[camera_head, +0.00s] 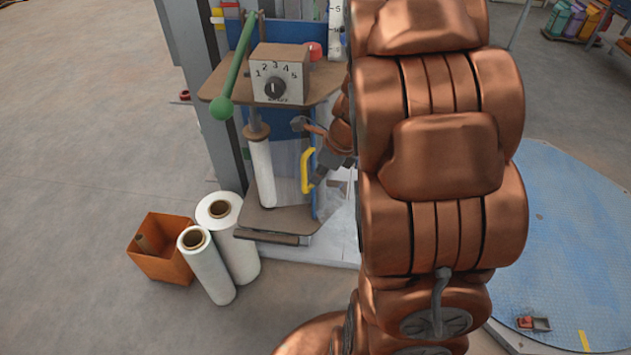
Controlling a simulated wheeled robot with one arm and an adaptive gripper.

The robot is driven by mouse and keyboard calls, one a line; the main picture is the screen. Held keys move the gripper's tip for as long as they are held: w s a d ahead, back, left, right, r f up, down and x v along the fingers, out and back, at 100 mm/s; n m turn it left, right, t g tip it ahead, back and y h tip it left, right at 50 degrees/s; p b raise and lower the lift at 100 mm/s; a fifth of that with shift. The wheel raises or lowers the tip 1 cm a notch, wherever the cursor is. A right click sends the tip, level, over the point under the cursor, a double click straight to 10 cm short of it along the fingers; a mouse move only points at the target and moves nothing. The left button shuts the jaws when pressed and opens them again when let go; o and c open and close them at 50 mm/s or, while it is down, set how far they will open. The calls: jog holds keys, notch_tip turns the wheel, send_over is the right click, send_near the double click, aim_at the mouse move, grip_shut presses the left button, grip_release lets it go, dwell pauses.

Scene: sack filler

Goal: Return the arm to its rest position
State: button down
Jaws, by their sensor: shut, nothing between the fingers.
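My copper-coloured arm (440,150) fills the right middle of the head view and hides much of what lies behind it. Its far end reaches down toward the sack filler (230,60). My gripper (318,180) shows small and dark beside the yellow handle (307,170) on the machine's clear door, partly hidden by my arm. Its fingers are shut with nothing seen between them. I cannot tell whether it touches the handle.
A dial box (278,75) and a green-knobbed lever (236,70) are on the machine. White film rolls (207,268) and an orange bin (163,262) stand lower left. A blue round platform (570,230) lies right. Floor at left is clear.

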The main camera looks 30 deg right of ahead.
jog(key=shift+a+v, duration=0.25)
jog(key=shift+v, duration=0.8)
jog(key=shift+s, duration=0.1)
